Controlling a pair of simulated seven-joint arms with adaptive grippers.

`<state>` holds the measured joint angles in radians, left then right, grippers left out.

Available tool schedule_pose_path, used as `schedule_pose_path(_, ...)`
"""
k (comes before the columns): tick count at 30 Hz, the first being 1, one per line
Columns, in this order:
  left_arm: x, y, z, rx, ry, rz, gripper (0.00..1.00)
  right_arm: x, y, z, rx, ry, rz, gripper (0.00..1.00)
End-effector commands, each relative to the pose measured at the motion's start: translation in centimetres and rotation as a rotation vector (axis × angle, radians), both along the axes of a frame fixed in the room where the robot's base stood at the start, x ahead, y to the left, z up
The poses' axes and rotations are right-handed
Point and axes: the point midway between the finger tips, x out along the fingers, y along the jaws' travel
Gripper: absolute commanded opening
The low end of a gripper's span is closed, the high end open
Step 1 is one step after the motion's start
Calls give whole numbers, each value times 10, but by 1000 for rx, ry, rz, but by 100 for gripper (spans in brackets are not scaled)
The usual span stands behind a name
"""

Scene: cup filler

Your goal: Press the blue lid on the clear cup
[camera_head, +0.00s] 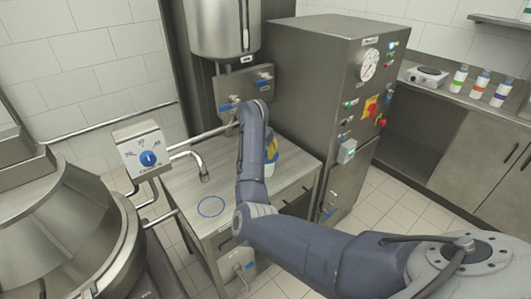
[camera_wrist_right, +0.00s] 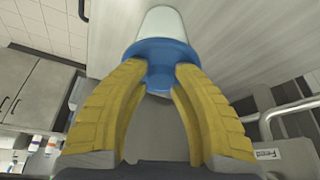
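My right gripper (camera_head: 271,168) is low over the metal counter in the head view, largely hidden by my own forearm. In the right wrist view its two yellow fingers (camera_wrist_right: 160,75) close in on both sides of the narrow part of a blue lid (camera_wrist_right: 160,50). The clear cup (camera_wrist_right: 160,21), whitish here, lies in line beyond the lid. The lid's wide rim meets the cup's end in the picture; I cannot tell if it is fully seated. The cup is not clearly seen in the head view. My left gripper is out of view.
A steel tank (camera_head: 222,30) hangs behind my arm. A control cabinet (camera_head: 315,75) stands to the right, and a dial box (camera_head: 143,152) to the left.

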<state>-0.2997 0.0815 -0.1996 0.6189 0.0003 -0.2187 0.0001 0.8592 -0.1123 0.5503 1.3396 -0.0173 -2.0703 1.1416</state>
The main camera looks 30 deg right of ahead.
Motion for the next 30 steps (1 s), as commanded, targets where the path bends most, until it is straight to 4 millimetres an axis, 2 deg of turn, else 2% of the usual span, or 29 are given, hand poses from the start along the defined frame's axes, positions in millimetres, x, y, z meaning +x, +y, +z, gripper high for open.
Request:
schedule_pose_path(5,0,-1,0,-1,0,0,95,-1,6,15,1,-4,1,24)
schedule_pose_path(19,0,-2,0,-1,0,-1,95,-17,32,87,2,-4,1,24)
schedule_pose_path(24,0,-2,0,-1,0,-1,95,-20,37,102,2,-3,0,24)
schedule_pose_path(30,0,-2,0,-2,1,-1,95,-22,39,110,0,-1,0,24)
